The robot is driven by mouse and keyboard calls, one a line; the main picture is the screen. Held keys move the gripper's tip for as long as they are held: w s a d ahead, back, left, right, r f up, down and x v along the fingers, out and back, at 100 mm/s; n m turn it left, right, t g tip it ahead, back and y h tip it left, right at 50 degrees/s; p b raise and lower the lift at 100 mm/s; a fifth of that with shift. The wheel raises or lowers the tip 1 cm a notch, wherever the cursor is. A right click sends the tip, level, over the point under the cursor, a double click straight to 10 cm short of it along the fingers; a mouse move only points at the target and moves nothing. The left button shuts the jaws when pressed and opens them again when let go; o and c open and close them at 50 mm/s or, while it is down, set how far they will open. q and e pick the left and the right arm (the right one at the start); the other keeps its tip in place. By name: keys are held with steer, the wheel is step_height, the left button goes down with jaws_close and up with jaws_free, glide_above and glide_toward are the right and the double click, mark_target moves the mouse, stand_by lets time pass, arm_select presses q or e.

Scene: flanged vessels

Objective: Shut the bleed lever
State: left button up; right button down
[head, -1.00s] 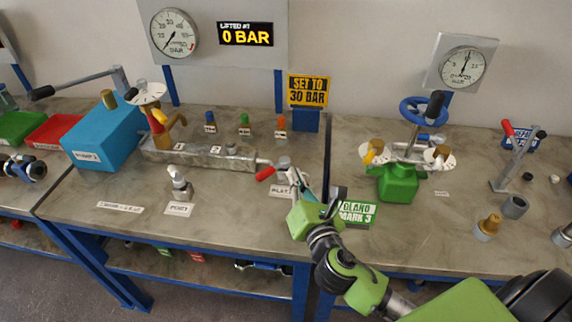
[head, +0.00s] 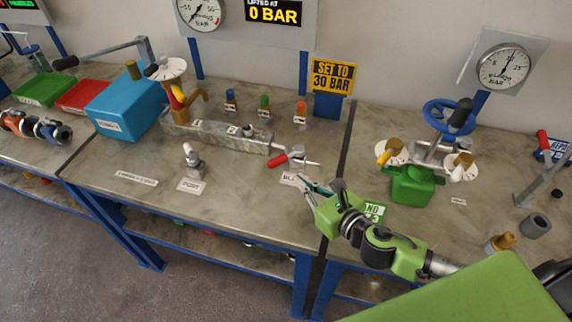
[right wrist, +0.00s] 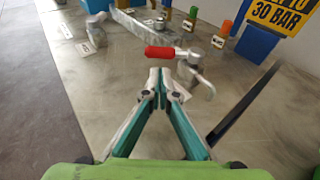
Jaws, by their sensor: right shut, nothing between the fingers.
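The lever with a red handle (head: 278,160) sits at the right end of a grey metal block (head: 222,135) on the middle bench. Its handle points left and toward the front edge, off the block's line. In the right wrist view the red handle (right wrist: 160,52) lies crosswise just beyond my fingertips, beside a metal pivot (right wrist: 190,62). My right gripper (head: 306,184) is shut and empty, a little in front of the lever; its tips (right wrist: 160,72) look close to the handle. I cannot tell whether they touch. My left gripper is out of view.
A post with a white tip (head: 192,160) stands left on the bench. Blue, green and orange pegs (head: 264,105) stand behind the block. A green valve body with a blue handwheel (head: 447,115) is to the right. The bench front is mostly clear.

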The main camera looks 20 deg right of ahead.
mark_target(280, 164)
steer(key=p+x, duration=0.1)
steer(key=x, duration=0.6)
steer(key=shift+w+a+f+p, duration=0.2)
steer(key=shift+w+p, duration=0.15)
steer(key=shift+w, duration=0.15)
steer(key=shift+w, duration=0.15)
